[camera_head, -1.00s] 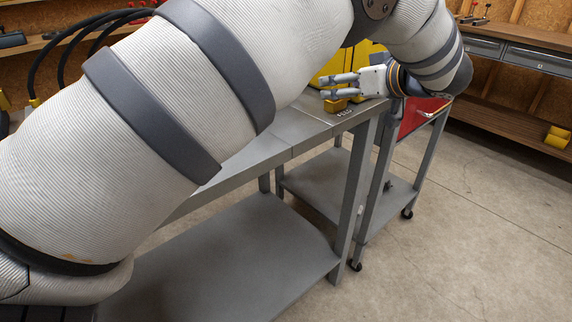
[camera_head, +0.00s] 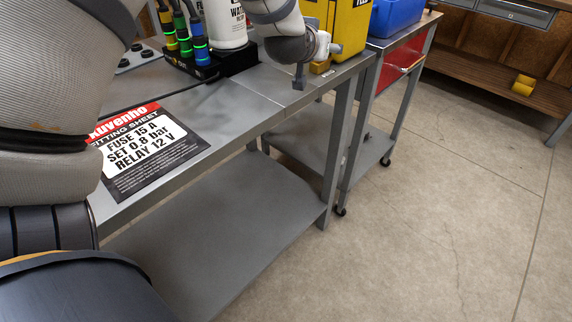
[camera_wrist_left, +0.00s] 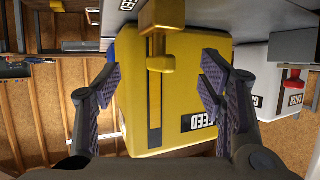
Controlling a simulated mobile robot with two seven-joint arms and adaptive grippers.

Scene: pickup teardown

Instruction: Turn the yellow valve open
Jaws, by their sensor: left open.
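In the left wrist view, which looks upside down, the yellow box (camera_wrist_left: 185,95) fills the middle. A yellow valve-like knob (camera_wrist_left: 160,62) sticks out over a dark vertical slot, and a label beside it reads FEED. My left gripper (camera_wrist_left: 160,82) is open, with one finger either side of the knob and clear of it. In the head view, my left gripper (camera_head: 314,66) is close to the box and seen only partly. My right gripper is not in view.
A white bottle (camera_head: 228,25) and a black stand (camera_head: 205,68) with coloured connectors stand on the bench, left of my wrist. A fitting sheet (camera_head: 150,148) lies at the near end. A blue bin (camera_head: 400,15) sits on the cart to the right. The floor at right is clear.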

